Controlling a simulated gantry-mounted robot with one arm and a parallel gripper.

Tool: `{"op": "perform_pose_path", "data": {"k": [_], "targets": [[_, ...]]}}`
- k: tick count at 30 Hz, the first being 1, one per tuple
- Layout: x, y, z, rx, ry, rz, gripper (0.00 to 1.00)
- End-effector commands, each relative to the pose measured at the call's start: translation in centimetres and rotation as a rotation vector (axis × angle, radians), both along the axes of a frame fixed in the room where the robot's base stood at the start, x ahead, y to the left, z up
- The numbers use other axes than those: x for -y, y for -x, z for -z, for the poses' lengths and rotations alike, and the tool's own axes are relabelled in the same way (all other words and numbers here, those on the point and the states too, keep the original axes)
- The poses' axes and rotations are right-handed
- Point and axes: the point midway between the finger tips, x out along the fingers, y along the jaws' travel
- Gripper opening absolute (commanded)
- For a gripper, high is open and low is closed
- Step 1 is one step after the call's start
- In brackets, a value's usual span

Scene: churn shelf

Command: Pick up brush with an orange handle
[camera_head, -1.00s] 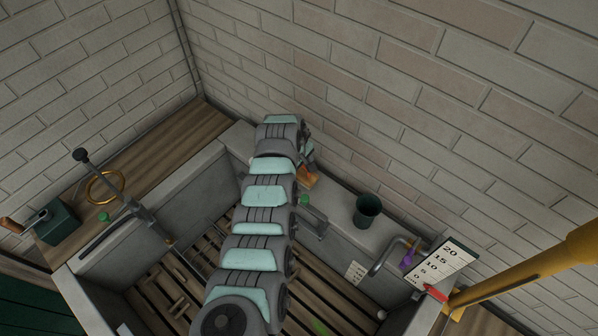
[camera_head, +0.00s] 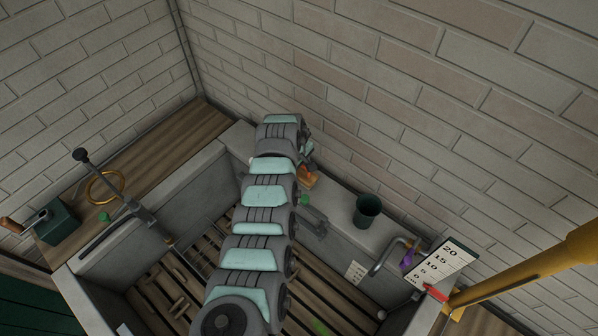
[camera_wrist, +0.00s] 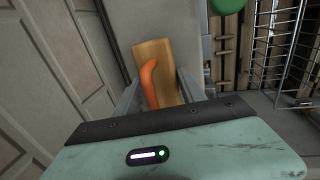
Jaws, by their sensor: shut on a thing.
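The brush has an orange handle (camera_wrist: 149,82) and a tan wooden block (camera_wrist: 152,52) in the wrist view. In the head view the brush (camera_head: 307,179) shows as a small orange-brown patch on the ledge by the wall, partly hidden by my arm. My gripper (camera_wrist: 160,92) is at the brush, with one finger on each side of it. It is shut on the brush. The fingertips are partly hidden in the wrist view, and I cannot tell whether the brush still touches the ledge.
A dark green cup (camera_head: 367,210) stands on the ledge to the right. A metal faucet (camera_head: 391,254) and a number card (camera_head: 441,264) are further right. A green round thing (camera_wrist: 228,5) and a wire rack (camera_wrist: 297,50) lie beside the ledge in the wrist view.

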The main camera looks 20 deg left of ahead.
Motion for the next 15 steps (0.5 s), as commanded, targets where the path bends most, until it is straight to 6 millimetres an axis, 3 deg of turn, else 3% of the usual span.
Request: {"op": "perform_pose_path", "data": {"k": [10,15], "targets": [[0.0,0.0,-0.3,0.001,0.000,0.000,0.02],[-0.1,-0.3,-1.6,0.008,-0.003,0.000,0.02]]}}
